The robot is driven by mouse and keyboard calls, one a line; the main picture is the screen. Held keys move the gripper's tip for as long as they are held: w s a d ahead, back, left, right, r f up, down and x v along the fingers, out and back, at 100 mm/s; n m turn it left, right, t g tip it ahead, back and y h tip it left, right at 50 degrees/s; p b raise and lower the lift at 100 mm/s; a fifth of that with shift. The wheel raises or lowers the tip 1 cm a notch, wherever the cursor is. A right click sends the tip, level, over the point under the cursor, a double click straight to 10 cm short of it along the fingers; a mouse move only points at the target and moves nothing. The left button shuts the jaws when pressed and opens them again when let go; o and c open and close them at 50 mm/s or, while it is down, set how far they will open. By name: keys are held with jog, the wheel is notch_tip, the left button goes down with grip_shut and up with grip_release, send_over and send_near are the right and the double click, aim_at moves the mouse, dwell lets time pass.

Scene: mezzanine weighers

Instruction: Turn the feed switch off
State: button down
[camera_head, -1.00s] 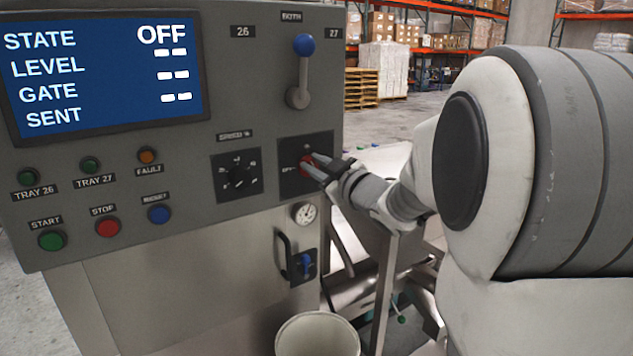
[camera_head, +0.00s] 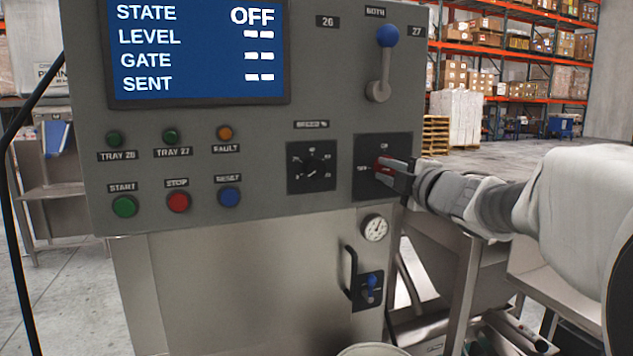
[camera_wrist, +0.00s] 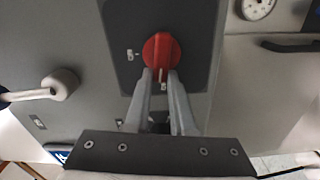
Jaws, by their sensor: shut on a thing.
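The feed switch is a red rotary knob (camera_head: 382,165) on a dark square plate (camera_head: 364,183) at the panel's right side. In the wrist view the red knob (camera_wrist: 161,54) fills the space at the fingertips, with a ridge running toward the gripper. My gripper (camera_head: 386,170) reaches in from the right and is shut on the red knob; it also shows in the wrist view (camera_wrist: 161,76). The panel screen (camera_head: 196,48) reads STATE OFF, with dashes for LEVEL, GATE and SENT.
A blue-tipped lever (camera_head: 386,38) stands above the switch. A black speed dial (camera_head: 311,168) is to its left. Start (camera_head: 125,206), stop (camera_head: 178,202) and reset (camera_head: 229,197) buttons sit lower left. A gauge (camera_head: 375,228) and a door handle (camera_head: 351,278) are below.

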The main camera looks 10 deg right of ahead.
jog(key=shift+f+n+b, duration=0.3)
jog(key=shift+n+b, duration=0.35)
jog(key=shift+n, duration=0.15)
jog(key=c, duration=0.8)
grip_release()
jog(key=shift+o, duration=0.2)
jog(key=shift+s, duration=0.1)
